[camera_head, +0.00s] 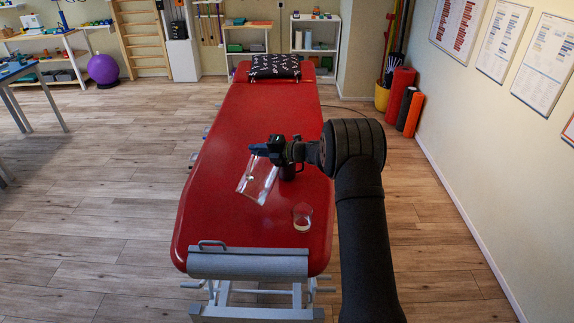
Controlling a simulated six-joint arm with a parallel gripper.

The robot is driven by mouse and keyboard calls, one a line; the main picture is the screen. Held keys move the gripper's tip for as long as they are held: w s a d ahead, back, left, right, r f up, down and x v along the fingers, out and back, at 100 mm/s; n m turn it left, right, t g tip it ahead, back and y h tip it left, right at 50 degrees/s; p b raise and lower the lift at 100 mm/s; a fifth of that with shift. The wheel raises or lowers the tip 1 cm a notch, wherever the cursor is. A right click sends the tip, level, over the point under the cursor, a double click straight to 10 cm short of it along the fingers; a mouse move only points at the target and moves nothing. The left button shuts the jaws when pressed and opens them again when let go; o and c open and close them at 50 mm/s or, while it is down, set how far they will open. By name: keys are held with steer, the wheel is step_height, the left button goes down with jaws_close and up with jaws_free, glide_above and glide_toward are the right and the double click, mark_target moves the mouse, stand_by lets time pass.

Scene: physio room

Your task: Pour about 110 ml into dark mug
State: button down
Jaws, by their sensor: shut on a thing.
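My gripper (272,149) is over the middle of the red treatment table (238,215), reaching in from the right. It is shut on a dark object whose shape I cannot separate from the jaws. A dark, cup-like shape (288,173), perhaps the dark mug, shows just below the gripper and is partly hidden by it. I cannot tell whether they touch. I see no stream of liquid and cannot see inside the dark shape.
A clear, flat, bag-like thing (257,181) lies left of the dark shape. A small clear cup with a pale base (302,218) stands nearer the table's front. A black patterned pillow (275,67) lies at the far end. The table's front left is bare.

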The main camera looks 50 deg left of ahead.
mark_target(250, 163)
steer(key=shift+s+d+f+n, duration=0.15)
steer(key=shift+s+f+n, duration=0.5)
steer(key=shift+n, duration=0.25)
steer(key=shift+s+d+f+n+t+b, duration=0.1)
steer(key=shift+s+n+t+b, duration=0.25)
steer(key=shift+s+n+t, duration=0.4)
steer(key=shift+s+d+f+n, duration=0.15)
steer(key=shift+s+f+n, duration=0.2)
steer(key=shift+s+n, duration=0.45)
steer(key=shift+s+d+f+n+t+b, duration=0.1)
steer(key=shift+s+f+n+t+b, duration=0.3)
steer(key=shift+s+f+n+t, duration=0.15)
steer(key=shift+s+f+n+t+b, duration=0.35)
steer(key=shift+s+f+n, duration=0.3)
steer(key=shift+f, duration=0.2)
steer(key=shift+s+f+n+t, duration=0.15)
steer(key=shift+f+n+t, duration=0.1)
steer(key=shift+f+n, duration=0.3)
steer(key=shift+s+f+n+t, duration=0.2)
steer(key=shift+f+n, duration=0.2)
steer(key=shift+f, duration=0.25)
